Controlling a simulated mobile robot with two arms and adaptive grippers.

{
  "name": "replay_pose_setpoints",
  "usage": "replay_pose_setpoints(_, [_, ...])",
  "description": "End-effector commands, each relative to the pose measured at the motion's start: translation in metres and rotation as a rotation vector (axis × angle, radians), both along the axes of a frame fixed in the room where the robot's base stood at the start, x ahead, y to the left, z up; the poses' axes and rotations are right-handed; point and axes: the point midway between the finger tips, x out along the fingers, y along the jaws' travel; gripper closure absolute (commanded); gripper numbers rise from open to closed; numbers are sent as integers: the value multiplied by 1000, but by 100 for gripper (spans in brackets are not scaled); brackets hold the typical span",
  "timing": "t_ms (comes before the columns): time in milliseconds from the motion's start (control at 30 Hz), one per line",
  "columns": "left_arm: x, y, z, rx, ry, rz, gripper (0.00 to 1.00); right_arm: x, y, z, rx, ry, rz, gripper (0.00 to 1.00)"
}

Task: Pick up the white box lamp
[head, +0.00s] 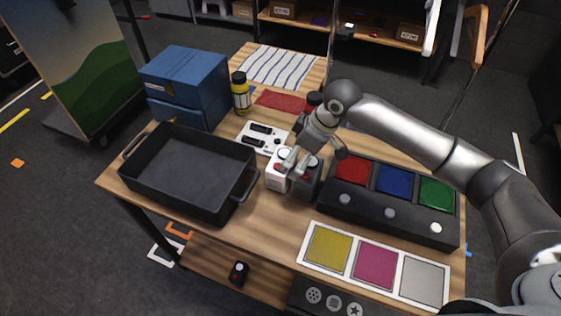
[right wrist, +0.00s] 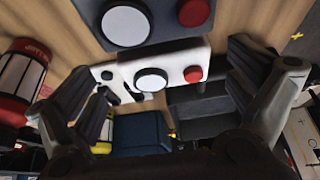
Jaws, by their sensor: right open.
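The white box lamp (head: 273,183) stands on the wooden table just right of the black tray. A dark grey box lamp (head: 306,183) of similar shape stands beside it on the right. My right gripper (head: 291,162) is over the white box lamp and partly hides it and the dark one. In the right wrist view, the white box lamp (right wrist: 175,68) shows its round white lamp and red button between the spread fingers of my right gripper (right wrist: 165,78). The dark box lamp (right wrist: 160,28) is at the top there. My left gripper is not in view.
The black tray (head: 247,188) is close on the left. A white switch panel (head: 251,144) lies behind. A black console (head: 341,202) with red, blue and green pads is on the right. A colour card (head: 349,262) lies in front. Blue boxes (head: 190,75) and a yellow bottle (head: 241,97) stand behind.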

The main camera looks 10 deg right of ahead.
Motion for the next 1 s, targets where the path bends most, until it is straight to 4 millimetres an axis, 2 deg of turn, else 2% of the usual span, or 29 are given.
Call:
replay_pose_setpoints(100, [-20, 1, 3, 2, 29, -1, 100, 4, 6, -13, 2, 1, -1, 0])
replay_pose_setpoints(267, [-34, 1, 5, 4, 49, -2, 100, 6, 9, -21, 0, -1, 0, 0])
replay_pose_setpoints(367, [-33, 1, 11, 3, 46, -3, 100, 10, 15, -27, 1, 1, 0, 0])
replay_pose_setpoints(667, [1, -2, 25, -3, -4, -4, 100, 22, 30, -57, -1, 1, -1, 0])
replay_pose_setpoints(1000, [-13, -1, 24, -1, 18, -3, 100, 23, 32, -64, 0, -2, -1, 0])
